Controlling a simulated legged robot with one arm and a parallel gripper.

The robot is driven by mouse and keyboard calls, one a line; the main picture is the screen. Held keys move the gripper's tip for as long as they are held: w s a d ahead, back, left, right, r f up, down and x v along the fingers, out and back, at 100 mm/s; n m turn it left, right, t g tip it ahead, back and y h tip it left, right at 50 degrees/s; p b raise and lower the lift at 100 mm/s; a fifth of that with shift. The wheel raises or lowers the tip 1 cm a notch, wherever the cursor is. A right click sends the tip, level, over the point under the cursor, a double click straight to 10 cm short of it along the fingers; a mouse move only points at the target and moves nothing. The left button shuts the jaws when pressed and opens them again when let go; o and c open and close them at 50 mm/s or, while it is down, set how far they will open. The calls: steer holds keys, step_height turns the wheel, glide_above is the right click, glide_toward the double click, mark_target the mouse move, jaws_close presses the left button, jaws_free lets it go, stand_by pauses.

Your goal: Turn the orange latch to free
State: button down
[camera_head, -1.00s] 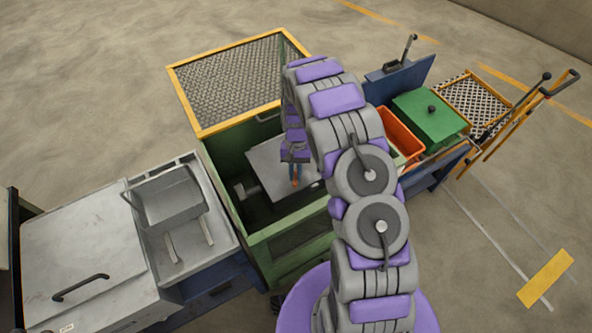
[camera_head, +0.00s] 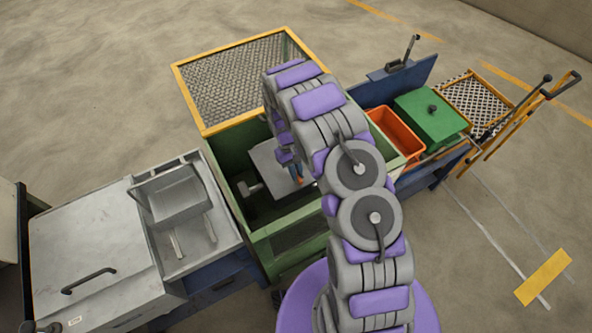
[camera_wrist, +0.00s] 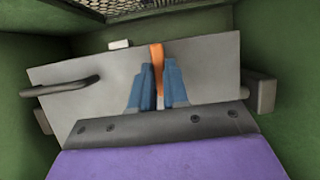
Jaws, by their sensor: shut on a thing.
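The orange latch (camera_wrist: 157,58) shows in the wrist view as an upright bar in front of a grey plate (camera_wrist: 105,72). My gripper (camera_wrist: 159,70) has its two blue fingers closed on the latch, one on each side, and they hide its lower part. In the head view the latch (camera_head: 299,182) is a small orange spot at the fingertips, over the grey plate (camera_head: 268,160) inside the green box (camera_head: 232,160). My arm covers much of that spot.
A dark handle (camera_wrist: 60,88) sticks out at the plate's left. Green box walls (camera_wrist: 30,130) stand close on both sides. A yellow-framed mesh lid (camera_head: 240,80) stands open behind. A grey tray (camera_head: 170,198) is at left, an orange bin (camera_head: 396,130) at right.

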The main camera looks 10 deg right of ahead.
steer(key=shift+w, duration=0.1)
steer(key=c, duration=1.1)
jaws_free()
steer(key=p+v, duration=0.1)
steer(key=v, duration=1.6)
steer(key=shift+a+r, duration=0.15)
